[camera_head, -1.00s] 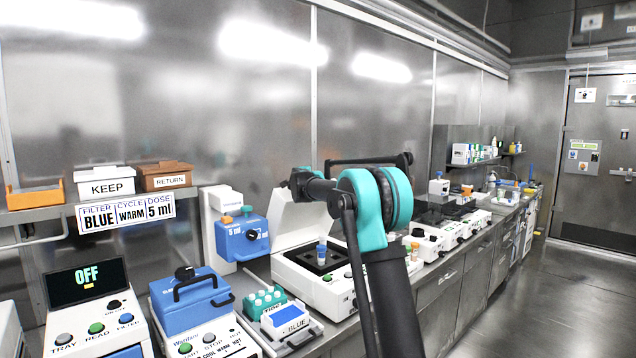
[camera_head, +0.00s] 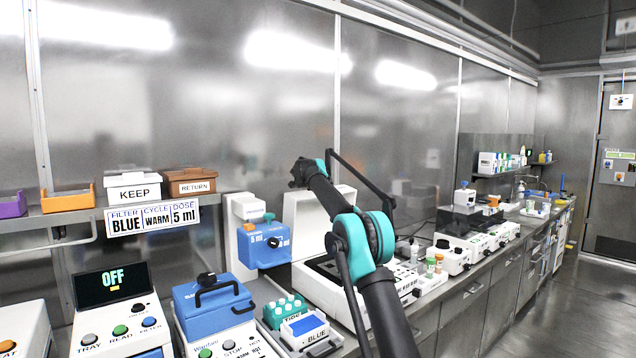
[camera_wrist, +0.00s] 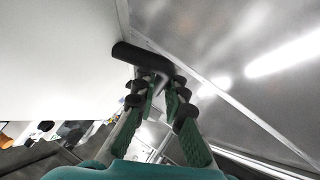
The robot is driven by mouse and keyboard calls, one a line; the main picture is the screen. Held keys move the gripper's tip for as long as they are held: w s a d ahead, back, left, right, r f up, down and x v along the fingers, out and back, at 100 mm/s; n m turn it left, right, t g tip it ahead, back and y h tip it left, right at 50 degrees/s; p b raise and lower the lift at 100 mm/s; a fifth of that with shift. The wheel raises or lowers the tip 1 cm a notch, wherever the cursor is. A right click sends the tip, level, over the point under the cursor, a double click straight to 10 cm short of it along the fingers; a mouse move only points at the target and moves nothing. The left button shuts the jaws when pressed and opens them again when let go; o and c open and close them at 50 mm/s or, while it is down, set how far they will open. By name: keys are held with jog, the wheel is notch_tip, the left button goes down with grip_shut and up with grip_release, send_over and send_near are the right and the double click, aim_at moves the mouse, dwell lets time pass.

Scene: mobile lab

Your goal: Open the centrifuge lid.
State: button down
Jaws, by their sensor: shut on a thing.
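The centrifuge (camera_head: 318,287) is a white bench unit with a dark top recess, partly hidden behind my arm. Its white lid (camera_head: 303,212) stands raised at the back of the unit, near the steel wall. My gripper (camera_head: 298,173) is at the lid's upper left edge in the head view. In the wrist view my gripper (camera_wrist: 152,82) is shut on a black bar handle (camera_wrist: 133,53). The handle lies beside a broad white surface, which appears to be the lid (camera_wrist: 60,60). The inside of the recess is mostly hidden by my arm.
A blue dispenser (camera_head: 264,243) stands left of the centrifuge. A teal tube rack (camera_head: 283,310) and a blue-lidded unit (camera_head: 212,298) are in front of it. Small bottles (camera_head: 430,266) stand to the right. The steel wall (camera_head: 235,110) is close behind the lid.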

jog(key=shift+w, duration=0.1)
dwell(0.4)
jog(key=c, duration=1.6)
grip_release()
jog(key=v, duration=1.2)
jog(key=shift+f, duration=0.1)
